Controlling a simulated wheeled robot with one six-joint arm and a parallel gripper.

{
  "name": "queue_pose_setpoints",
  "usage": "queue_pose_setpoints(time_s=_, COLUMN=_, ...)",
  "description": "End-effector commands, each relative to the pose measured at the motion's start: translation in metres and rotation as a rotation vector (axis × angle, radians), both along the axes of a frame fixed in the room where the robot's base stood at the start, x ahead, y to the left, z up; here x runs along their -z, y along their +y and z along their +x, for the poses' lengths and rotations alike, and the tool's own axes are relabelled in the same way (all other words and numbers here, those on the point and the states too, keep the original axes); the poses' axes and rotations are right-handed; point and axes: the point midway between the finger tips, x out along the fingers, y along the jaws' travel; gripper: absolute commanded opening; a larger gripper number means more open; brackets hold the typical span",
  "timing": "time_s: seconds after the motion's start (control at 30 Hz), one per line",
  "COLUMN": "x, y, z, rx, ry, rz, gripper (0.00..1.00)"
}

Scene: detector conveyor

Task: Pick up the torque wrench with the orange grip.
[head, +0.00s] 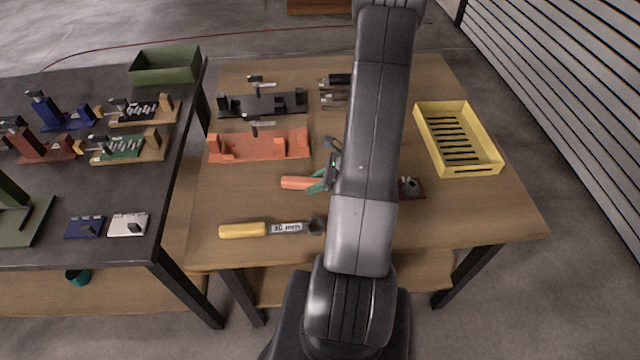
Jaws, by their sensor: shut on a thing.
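The torque wrench with the orange grip (297,183) is in the middle of the wooden table in the head view. Its orange grip points left; most of the rest is hidden behind my arm. My gripper (322,181), with teal fingertips, is shut on the wrench near the right end of the orange grip. I cannot tell whether the wrench touches the table. A second wrench with a yellow grip (243,230) and a labelled shaft lies nearer the front edge, its head to the right.
An orange-red cradle (260,147) and a black cradle (240,105) stand behind the wrenches. A yellow slotted tray (487,171) is at the right. A small dark-red item (412,188) shows beside my arm. The left dark table (130,185) holds several fixtures and a green bin (165,67).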

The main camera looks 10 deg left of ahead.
Motion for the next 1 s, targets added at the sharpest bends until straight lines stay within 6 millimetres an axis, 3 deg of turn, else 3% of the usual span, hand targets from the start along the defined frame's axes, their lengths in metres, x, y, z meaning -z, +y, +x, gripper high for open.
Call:
queue_pose_setpoints(time_s=0.37, x=-0.011, y=0.0, z=0.001, rx=0.0, ry=-0.003, rz=0.0, gripper=0.0)
queue_pose_setpoints(time_s=1.0, x=-0.09, y=0.0, z=0.001, rx=-0.001, ry=-0.003, rz=0.001, gripper=0.0)
